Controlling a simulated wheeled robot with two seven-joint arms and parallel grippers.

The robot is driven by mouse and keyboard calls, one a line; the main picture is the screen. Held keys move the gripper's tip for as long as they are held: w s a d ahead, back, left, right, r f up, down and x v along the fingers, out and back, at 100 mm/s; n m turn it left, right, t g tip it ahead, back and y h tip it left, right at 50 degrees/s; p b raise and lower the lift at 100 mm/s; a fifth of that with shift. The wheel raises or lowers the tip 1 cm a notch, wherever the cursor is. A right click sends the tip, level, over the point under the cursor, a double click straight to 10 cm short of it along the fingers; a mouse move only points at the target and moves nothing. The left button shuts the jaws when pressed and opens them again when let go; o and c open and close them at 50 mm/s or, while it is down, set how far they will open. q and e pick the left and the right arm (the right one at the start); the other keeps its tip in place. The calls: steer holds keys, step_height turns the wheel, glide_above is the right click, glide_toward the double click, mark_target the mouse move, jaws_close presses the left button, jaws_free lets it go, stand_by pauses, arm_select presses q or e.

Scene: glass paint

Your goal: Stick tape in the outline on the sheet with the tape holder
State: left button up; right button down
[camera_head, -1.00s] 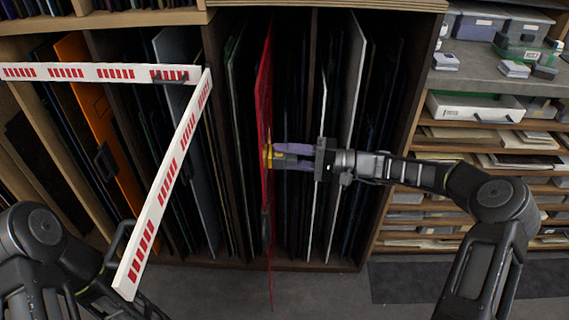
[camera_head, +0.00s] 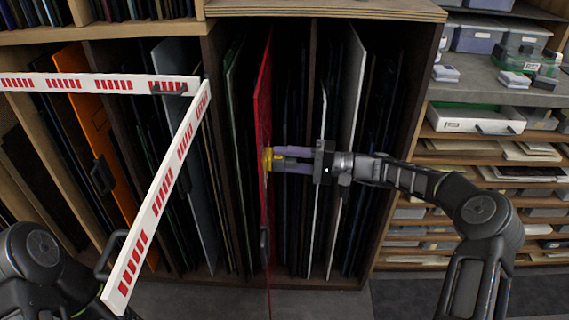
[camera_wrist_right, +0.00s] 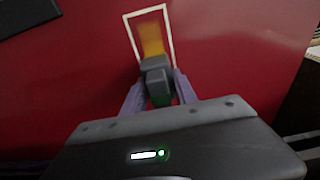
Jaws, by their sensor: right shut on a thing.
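The red sheet (camera_head: 263,110) stands upright, nearly edge-on, in the rack in the head view. It fills most of the right wrist view (camera_wrist_right: 230,60). A white rectangular outline (camera_wrist_right: 168,30) is on it, with a blurred yellow strip (camera_wrist_right: 152,38) inside. I cannot tell whether that strip is stuck down. My right gripper (camera_head: 280,160) is shut on the tape holder (camera_head: 267,159), at the sheet's face. In the wrist view the grey tape holder (camera_wrist_right: 156,78) sits between purple fingers, covering the outline's lower end. My left arm shows at lower left; its gripper is not visible.
A red-and-white striped barrier (camera_head: 160,195) crosses the left side in front of the rack. Other panels stand close on both sides of the sheet, including a white one (camera_head: 347,130). A counter with boxes and drawers (camera_head: 490,95) is at right.

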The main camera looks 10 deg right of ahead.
steer(key=shift+b, duration=0.3)
steer(key=shift+a, duration=0.1)
steer(key=shift+s+r, duration=0.1)
steer(key=shift+s, duration=0.05)
steer(key=shift+s+a, duration=0.25)
steer(key=shift+s, duration=0.75)
steer(key=shift+s+a, duration=0.2)
steer(key=shift+s, duration=0.5)
steer(key=shift+s+a+p, duration=0.15)
steer(key=shift+s+p, duration=0.1)
steer(key=shift+s, duration=0.65)
steer(key=shift+s+a+p, duration=0.15)
steer(key=shift+s+p, duration=0.1)
steer(key=shift+s, duration=0.6)
